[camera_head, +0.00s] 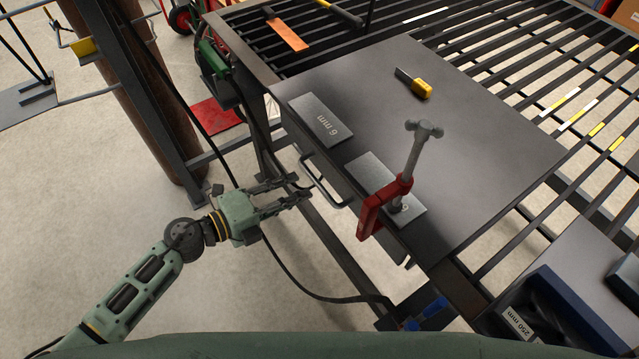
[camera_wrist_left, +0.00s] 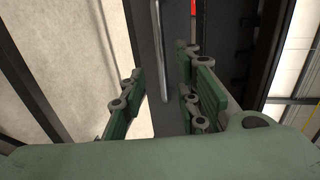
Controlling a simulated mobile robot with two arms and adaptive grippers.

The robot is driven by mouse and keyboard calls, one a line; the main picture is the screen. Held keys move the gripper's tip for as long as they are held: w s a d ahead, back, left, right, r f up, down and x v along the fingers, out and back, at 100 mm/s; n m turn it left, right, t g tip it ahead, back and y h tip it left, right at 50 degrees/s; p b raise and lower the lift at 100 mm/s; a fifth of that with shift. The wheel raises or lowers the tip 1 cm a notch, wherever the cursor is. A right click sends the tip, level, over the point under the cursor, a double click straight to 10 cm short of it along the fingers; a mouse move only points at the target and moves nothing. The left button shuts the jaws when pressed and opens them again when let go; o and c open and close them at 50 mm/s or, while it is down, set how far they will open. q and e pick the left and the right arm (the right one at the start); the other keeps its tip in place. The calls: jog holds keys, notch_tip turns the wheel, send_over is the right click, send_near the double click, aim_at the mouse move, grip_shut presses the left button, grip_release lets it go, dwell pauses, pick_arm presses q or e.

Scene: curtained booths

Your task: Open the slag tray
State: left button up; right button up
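The slag tray's grey bar handle (camera_head: 319,186) sticks out below the front edge of the dark cutting table in the head view. The tray itself is mostly hidden under the table top. My left gripper (camera_head: 298,187) is just left of the handle, fingers pointing at it, empty and apart from it. In the left wrist view the handle (camera_wrist_left: 160,50) runs upright against a dark front panel (camera_wrist_left: 142,30), ahead of the gap between the open fingers (camera_wrist_left: 160,85). My right gripper is not in view.
A red clamp (camera_head: 372,210) grips the table edge right of the handle. Plates marked 6 mm (camera_head: 318,115) and a yellow-handled tool (camera_head: 421,89) lie on the table top. Dark cables run below my gripper. Bare floor (camera_head: 240,300) lies in front.

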aim_at(318, 182)
pick_arm(q)
jog(key=x, duration=0.6)
jog(key=shift+w+d, duration=0.15)
jog(key=shift+d, duration=0.2)
jog(key=shift+w+d, duration=0.2)
jog(key=shift+d, duration=0.05)
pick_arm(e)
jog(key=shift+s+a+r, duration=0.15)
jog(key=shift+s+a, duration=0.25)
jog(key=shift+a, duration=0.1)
pick_arm(q)
jog(key=shift+c, duration=0.2)
jog(key=c, duration=0.6)
jog(key=shift+f, duration=0.1)
grip_shut()
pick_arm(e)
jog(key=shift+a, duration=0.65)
